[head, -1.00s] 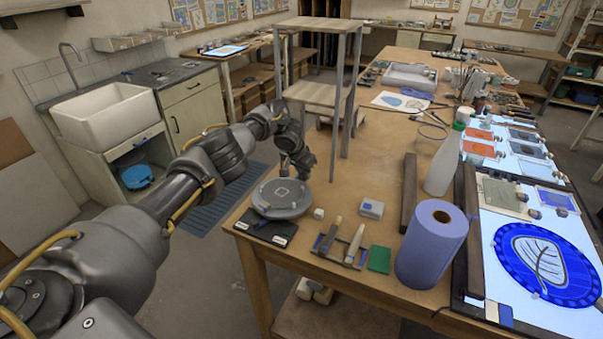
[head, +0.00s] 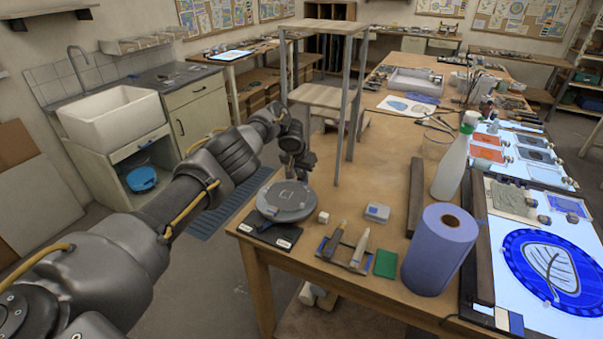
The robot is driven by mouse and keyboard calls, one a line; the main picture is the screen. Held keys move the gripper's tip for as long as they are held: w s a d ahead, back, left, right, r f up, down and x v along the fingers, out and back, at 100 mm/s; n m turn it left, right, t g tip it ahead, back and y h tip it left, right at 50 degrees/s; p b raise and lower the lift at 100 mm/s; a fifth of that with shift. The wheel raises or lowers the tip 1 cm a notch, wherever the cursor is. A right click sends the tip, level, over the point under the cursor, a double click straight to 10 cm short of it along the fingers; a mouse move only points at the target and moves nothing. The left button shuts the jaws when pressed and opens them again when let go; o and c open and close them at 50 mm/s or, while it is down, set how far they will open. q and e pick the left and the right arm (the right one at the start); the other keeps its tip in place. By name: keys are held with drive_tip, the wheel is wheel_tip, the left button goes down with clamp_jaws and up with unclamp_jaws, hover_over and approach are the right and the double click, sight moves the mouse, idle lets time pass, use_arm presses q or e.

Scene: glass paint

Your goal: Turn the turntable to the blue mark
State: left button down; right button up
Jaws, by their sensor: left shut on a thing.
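The turntable (head: 276,211) is a round grey disc with a square outline on its top, near the table's front left corner. It sits on a dark base plate (head: 262,231) with small pale labels along its front. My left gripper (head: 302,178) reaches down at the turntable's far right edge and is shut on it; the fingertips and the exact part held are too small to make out. I cannot clearly make out a blue mark at the turntable. My right gripper is not in view.
A tall wooden-topped shelf stand (head: 318,96) rises close behind my gripper. A blue paper roll (head: 436,250) and a white bottle (head: 451,168) stand further right.

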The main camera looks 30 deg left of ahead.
use_arm(q)
drive_tip(key=shift+r, duration=0.1)
drive_tip(key=c, duration=1.3)
unclamp_jaws()
drive_tip(key=shift+p+v, duration=0.3)
drive_tip(key=shift+v, duration=0.45)
drive_tip(key=p+v, duration=0.1)
drive_tip(key=v, duration=0.8)
drive_tip(key=shift+s+r, duration=0.15)
